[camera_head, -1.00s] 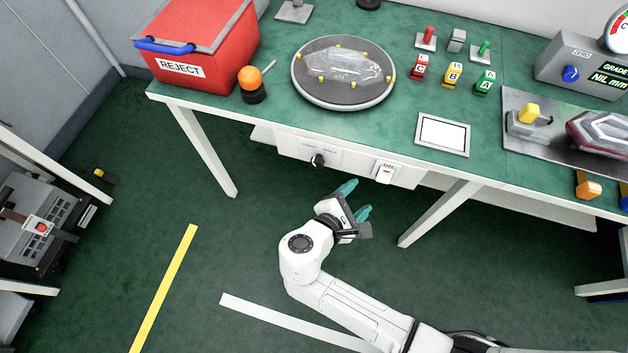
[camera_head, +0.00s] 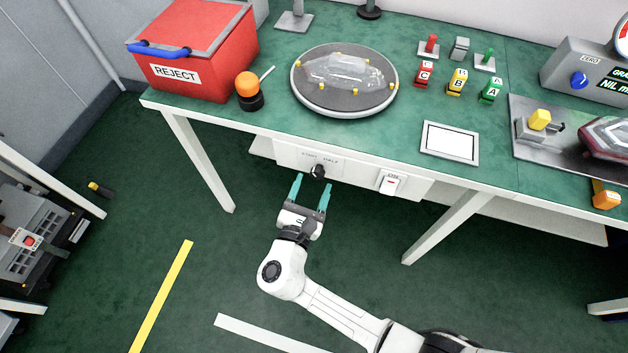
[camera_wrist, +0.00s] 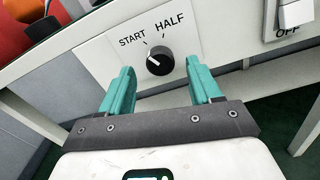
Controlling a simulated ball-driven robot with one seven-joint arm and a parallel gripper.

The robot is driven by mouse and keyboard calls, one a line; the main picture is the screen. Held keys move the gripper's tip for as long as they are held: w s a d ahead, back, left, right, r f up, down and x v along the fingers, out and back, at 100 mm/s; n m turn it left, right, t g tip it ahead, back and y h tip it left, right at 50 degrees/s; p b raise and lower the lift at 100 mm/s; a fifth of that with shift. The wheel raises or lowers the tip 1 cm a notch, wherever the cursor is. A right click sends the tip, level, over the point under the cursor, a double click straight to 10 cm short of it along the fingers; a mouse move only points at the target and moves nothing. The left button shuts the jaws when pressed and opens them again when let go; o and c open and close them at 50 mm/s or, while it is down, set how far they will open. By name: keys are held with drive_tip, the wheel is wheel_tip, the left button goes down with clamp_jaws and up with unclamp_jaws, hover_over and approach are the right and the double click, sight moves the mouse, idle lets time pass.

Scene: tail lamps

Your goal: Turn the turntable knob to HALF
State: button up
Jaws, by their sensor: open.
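The black turntable knob (camera_head: 318,171) sits on the white panel (camera_head: 350,172) under the bench's front edge. In the wrist view the knob (camera_wrist: 160,61) has START printed at its upper left and HALF at its upper right. A small pale mark shows on the left part of its face, not towards HALF. My gripper (camera_head: 312,181) is open and empty, its teal fingers pointing at the panel just below the knob. In the wrist view the fingers (camera_wrist: 161,78) flank the knob left and right, apart from it. The turntable (camera_head: 345,108) carries a clear lamp cover (camera_head: 345,72).
A white switch (camera_head: 390,182) marked OFF in the wrist view (camera_wrist: 290,15) is right of the knob. Bench legs (camera_head: 200,160) stand either side. A red REJECT bin (camera_head: 205,60) and an orange beacon (camera_head: 248,85) are on the bench above.

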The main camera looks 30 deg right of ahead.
drive_tip(key=shift+x, duration=1.05)
drive_tip(key=c, duration=1)
drive_tip(key=shift+c, duration=0.2)
